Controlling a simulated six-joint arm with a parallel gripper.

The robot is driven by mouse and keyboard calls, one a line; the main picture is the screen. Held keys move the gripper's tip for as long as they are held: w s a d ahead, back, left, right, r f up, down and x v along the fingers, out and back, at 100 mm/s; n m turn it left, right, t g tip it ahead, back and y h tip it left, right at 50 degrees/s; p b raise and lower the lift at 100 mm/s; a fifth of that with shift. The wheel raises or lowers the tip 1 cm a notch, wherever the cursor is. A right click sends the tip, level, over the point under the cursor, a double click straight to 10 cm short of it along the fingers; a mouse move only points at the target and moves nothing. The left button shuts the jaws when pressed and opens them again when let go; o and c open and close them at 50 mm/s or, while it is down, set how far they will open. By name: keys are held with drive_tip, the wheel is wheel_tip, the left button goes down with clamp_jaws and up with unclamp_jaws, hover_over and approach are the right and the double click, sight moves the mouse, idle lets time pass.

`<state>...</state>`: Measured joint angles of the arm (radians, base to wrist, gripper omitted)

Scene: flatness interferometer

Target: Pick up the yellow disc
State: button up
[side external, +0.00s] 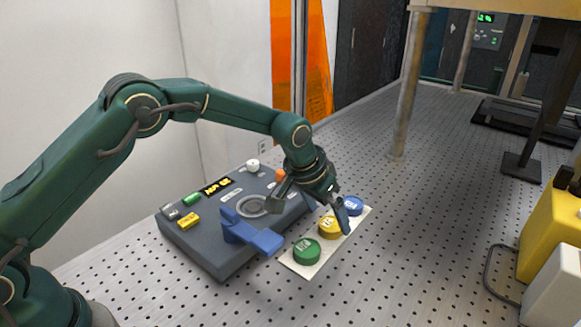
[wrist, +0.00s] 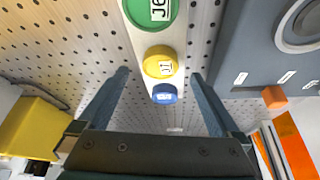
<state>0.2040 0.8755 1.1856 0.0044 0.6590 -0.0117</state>
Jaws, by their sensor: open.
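The yellow disc (side external: 331,228) sits on a pale strip (side external: 309,268), between a green disc (side external: 306,251) and a blue disc (side external: 352,205). My gripper (side external: 330,207) is above the strip, close to the yellow and blue discs, and partly covers them in the side view. In the wrist view my gripper (wrist: 160,88) is open and empty, its two fingers apart. The yellow disc (wrist: 160,62) shows between and just beyond the fingertips, with a label on top. The blue disc (wrist: 165,94) appears between the fingers. I cannot tell the exact height over the discs.
A dark grey instrument (side external: 205,235) with a blue lever (side external: 250,235), a round seat, and several small buttons stands left of the strip. A post (side external: 409,85) rises behind, and a yellow box (side external: 550,235) stands at far right.

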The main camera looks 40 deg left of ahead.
sight(331, 224)
drive_tip(key=shift+x, duration=1.5)
drive_tip(key=c, duration=1.5)
drive_tip(key=shift+r, duration=0.1)
